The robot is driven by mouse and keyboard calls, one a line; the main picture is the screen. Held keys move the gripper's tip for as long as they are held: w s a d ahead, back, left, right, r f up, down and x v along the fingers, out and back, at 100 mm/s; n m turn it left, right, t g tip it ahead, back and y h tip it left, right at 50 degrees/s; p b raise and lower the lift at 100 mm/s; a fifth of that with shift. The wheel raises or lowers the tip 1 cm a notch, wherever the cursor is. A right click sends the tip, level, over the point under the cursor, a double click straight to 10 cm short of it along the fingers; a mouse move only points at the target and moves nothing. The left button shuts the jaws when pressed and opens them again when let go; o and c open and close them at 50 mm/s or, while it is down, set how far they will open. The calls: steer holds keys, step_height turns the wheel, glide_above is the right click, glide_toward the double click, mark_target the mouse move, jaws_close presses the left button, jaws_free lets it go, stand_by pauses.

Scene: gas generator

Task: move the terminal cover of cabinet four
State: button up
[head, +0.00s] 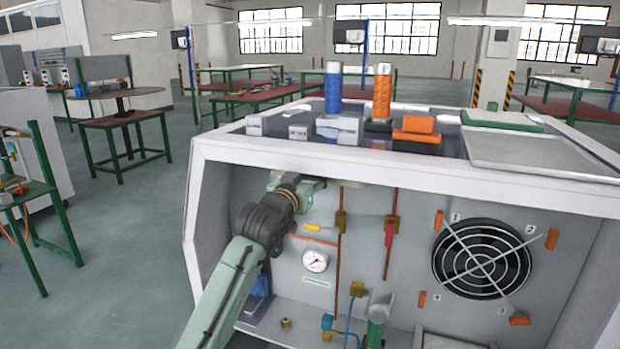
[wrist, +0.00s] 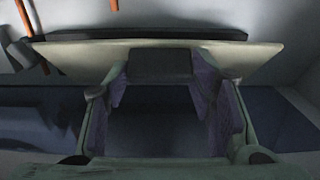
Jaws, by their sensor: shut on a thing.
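A pale, flat plate with a dark edge, which looks like the terminal cover (wrist: 250,60), lies across the upper part of the wrist view. My gripper (wrist: 160,72) is shut on the middle of its near side. In the head view my gripper (head: 313,187) is up under the top edge of the white cabinet (head: 400,166), inside its open front. A pale strip beside it there is mostly shaded, and its outline is hard to make out. I cannot see a number on the cabinet.
A round gauge (head: 315,261), orange pipes (head: 390,260) and a caged fan (head: 482,259) are on the cabinet's back panel. Valves stand low down, including a green one (head: 376,325). Blue (head: 333,88) and orange (head: 382,90) cylinders stand on top. Open floor lies to the left.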

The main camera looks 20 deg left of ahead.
jaws_close()
steer(key=f+b, duration=0.1)
steer(key=b, duration=0.1)
steer(key=f+t+b, duration=0.1)
steer(key=b, duration=0.1)
steer(key=shift+w, duration=0.35)
steer(key=w+t+b, duration=0.1)
steer(key=b, duration=0.3)
steer(key=w+f+t+b, duration=0.1)
steer(key=t+b, duration=0.1)
steer(key=b, duration=0.2)
steer(key=w+f+t+b, duration=0.1)
steer(key=t+b, duration=0.1)
steer(key=b, duration=0.3)
steer(key=shift+w+f, duration=0.15)
steer(key=shift+w, duration=0.1)
steer(key=shift+w+d, duration=0.1)
steer(key=shift+w, duration=0.15)
steer(key=shift+o, duration=2)
jaws_free()
steer(key=shift+w+f, duration=0.15)
steer(key=shift+o, duration=1.2)
